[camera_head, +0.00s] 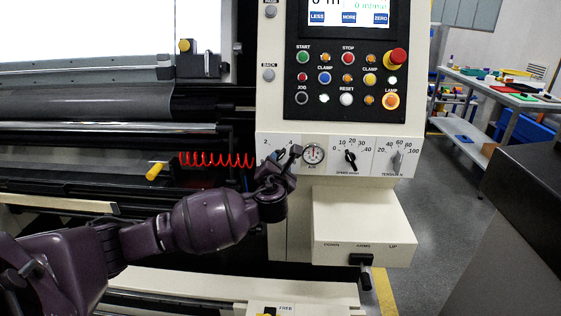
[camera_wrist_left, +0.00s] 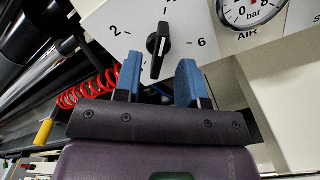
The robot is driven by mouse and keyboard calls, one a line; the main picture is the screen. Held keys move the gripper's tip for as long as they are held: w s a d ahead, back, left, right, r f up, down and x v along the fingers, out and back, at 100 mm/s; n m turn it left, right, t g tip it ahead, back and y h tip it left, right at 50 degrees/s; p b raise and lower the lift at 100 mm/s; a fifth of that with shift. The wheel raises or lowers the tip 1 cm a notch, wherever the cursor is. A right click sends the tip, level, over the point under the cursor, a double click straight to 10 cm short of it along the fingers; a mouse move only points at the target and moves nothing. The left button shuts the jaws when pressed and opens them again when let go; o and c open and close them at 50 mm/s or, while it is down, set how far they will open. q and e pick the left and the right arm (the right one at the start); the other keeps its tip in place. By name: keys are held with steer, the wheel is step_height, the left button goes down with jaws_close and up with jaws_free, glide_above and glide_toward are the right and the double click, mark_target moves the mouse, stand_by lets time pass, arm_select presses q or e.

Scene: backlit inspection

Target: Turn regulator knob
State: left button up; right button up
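The regulator knob (camera_wrist_left: 158,48) is black with a white pointer line, on a white panel with a dial marked 2, 4 and 6, beside the air gauge (camera_wrist_left: 250,8). In the wrist view its pointer stands near upright, close to the 4. My left gripper (camera_wrist_left: 158,70) is open, with its blue fingers on either side of the knob's lower end; contact cannot be told. In the head view my left gripper (camera_head: 281,160) is in front of the dial and hides the knob, just left of the gauge (camera_head: 313,154). My right gripper is not in view.
The speed knob (camera_head: 351,157) and tension knob (camera_head: 397,160) sit to the right on the same panel. A button panel (camera_head: 345,80) is above and a white box (camera_head: 362,222) with a lever (camera_head: 362,268) below. A red coiled hose (camera_head: 215,160) is at left.

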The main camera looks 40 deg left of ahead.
mark_target(278, 159)
arm_select(q)
steer(key=shift+b+x, duration=0.3)
steer(key=shift+x, duration=1.35)
steer(key=shift+c, duration=0.3)
jaws_close()
